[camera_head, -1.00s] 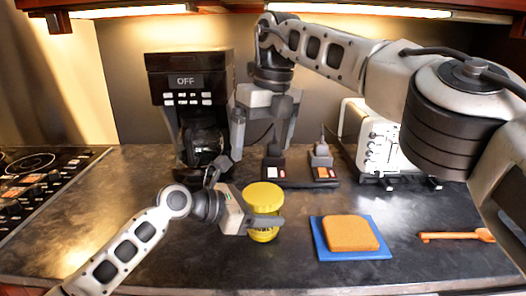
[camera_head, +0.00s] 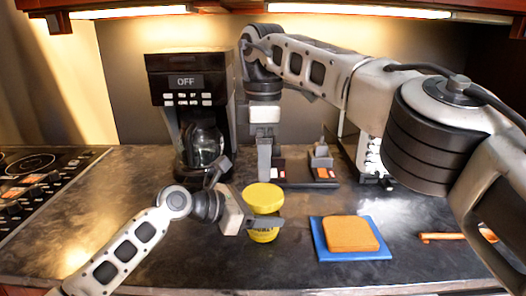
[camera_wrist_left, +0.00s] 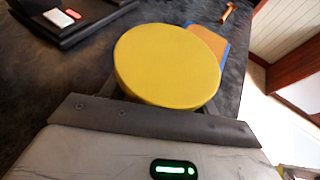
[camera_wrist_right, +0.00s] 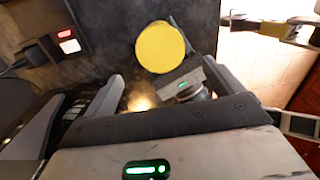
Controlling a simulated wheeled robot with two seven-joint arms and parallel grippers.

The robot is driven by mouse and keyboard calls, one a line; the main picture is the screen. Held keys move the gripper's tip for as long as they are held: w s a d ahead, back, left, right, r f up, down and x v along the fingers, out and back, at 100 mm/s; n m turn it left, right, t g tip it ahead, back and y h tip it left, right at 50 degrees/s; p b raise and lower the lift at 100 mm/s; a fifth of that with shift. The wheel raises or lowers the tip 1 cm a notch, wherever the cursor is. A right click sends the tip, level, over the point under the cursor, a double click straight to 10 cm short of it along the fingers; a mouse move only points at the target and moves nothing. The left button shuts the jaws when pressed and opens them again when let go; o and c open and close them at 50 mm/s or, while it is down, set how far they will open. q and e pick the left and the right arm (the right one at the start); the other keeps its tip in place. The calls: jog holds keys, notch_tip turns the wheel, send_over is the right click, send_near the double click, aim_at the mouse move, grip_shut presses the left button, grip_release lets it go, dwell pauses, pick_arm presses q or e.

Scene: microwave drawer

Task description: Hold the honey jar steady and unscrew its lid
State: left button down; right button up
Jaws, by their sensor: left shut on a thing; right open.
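The honey jar (camera_head: 263,235) is yellow and stands upright on the dark counter. Its round yellow lid (camera_head: 263,196) is on top; the lid also shows in the left wrist view (camera_wrist_left: 167,64) and the right wrist view (camera_wrist_right: 160,47). My left gripper (camera_head: 266,222) reaches in from the left and is shut on the jar's body, below the lid. My right gripper (camera_head: 265,168) points down behind and above the jar, apart from the lid. It is open and empty, though its fingers overlap in the head view.
A coffee maker (camera_head: 188,75) stands at the back left, with a stove (camera_head: 30,185) further left. Right of the jar, bread (camera_head: 350,233) lies on a blue board (camera_head: 325,250). A dark tray (camera_head: 300,183) and a toaster (camera_head: 372,150) stand behind. An orange utensil (camera_head: 440,237) lies at right.

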aim_at(263, 193)
jog(key=shift+f, duration=0.6)
notch_tip(263, 193, down, 7)
jog(key=shift+r, duration=0.1)
jog(key=c, duration=1)
jog(key=n, duration=0.5)
jog(key=shift+n, duration=0.3)
jog(key=n, duration=0.4)
jog(key=o, duration=1.1)
